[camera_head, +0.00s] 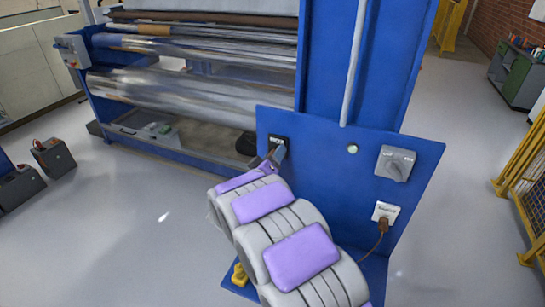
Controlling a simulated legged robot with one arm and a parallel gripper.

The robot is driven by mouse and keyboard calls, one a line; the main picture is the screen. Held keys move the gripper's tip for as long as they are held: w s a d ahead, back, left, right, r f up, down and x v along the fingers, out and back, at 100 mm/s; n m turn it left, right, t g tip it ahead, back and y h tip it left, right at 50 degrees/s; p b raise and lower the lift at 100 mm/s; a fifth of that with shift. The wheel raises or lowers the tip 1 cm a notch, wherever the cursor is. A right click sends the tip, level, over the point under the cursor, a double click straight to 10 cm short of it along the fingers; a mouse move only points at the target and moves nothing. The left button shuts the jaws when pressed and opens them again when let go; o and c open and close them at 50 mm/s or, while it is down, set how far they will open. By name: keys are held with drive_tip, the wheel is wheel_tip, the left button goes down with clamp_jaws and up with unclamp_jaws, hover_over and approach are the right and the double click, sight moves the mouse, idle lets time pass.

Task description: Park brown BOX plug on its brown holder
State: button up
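My gripper (274,160) is at the left part of the blue panel (325,160), right by a black socket plate (279,141) with small white lettering that looks like "BOX". A small grey-blue piece shows between the plate and my gripper; I cannot tell whether it is a fingertip or a plug. My arm hides much of the gripper, so its opening is unclear. A brown plug (384,222) with a brown cable sits in a white labelled socket (385,211) at the panel's lower right. I cannot make out a brown holder.
A grey rotary switch (396,164) and a small pale round button (352,149) are on the panel. A yellow piece (240,275) is low beside my arm. The film roller machine (190,90) stands behind.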

clamp_jaws()
drive_tip(key=shift+o, duration=2.4)
unclamp_jaws()
drive_tip(key=p+v, duration=0.2)
drive_tip(key=v, duration=1.5)
drive_tip(key=shift+s, duration=0.15)
drive_tip(key=shift+a, duration=0.15)
